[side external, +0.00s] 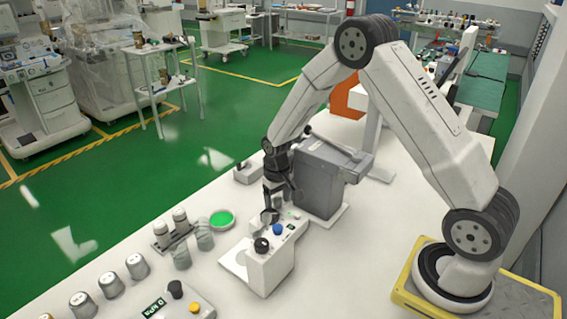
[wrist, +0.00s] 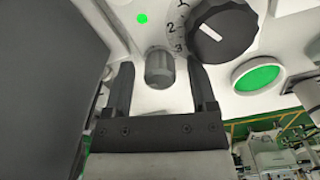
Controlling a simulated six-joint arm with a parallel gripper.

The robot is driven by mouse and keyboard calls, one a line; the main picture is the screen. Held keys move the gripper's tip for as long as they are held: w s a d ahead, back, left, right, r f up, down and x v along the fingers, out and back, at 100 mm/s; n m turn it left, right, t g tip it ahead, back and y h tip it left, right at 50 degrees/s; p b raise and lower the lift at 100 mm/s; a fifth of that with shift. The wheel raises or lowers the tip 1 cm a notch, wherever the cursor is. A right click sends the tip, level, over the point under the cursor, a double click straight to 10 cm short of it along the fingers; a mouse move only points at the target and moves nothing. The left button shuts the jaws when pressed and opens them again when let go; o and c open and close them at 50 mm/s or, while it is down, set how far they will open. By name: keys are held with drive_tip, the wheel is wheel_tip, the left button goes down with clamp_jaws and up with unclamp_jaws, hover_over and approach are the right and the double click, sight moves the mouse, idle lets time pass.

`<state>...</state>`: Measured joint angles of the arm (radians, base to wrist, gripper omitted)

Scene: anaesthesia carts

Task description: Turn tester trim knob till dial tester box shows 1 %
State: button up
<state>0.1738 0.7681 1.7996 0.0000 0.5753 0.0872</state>
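The white tester box (side external: 270,271) stands on the bench with a black knob (side external: 261,245) and a blue knob (side external: 277,229) on top. In the wrist view, a large black dial (wrist: 232,38) with a white pointer sits beside printed numbers 2 and 3. Its pointer aims up and left towards the scale; I cannot tell the exact value. A small grey ribbed knob (wrist: 159,70) lies between the fingers of my gripper (wrist: 161,80). The fingers are open, with a gap on each side of it. In the side view, my gripper (side external: 271,205) is low over the box's far end.
A grey box (side external: 322,180) stands close to the right of my gripper. A green-faced round dish (side external: 222,219) and several grey-capped canisters (side external: 137,266) stand to the left. A kPa display unit (side external: 184,305) is in front. A small green light (wrist: 142,18) is lit beside the dial.

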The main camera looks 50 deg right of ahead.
sight(277, 198)
drive_tip(key=shift+r, duration=0.15)
drive_tip(key=shift+r, duration=3.8)
drive_tip(key=s+a+r+n+t, duration=0.1)
drive_tip(key=s+a, duration=0.3)
drive_tip(key=s, duration=0.4)
drive_tip(key=s+a+r+n+t, duration=0.1)
drive_tip(key=s+a+r+n, duration=0.1)
drive_tip(key=s, duration=0.6)
drive_tip(key=shift+s+a+r+t, duration=0.15)
drive_tip(key=shift+a+r+t, duration=0.15)
drive_tip(key=shift+a, duration=0.6)
idle(1.1)
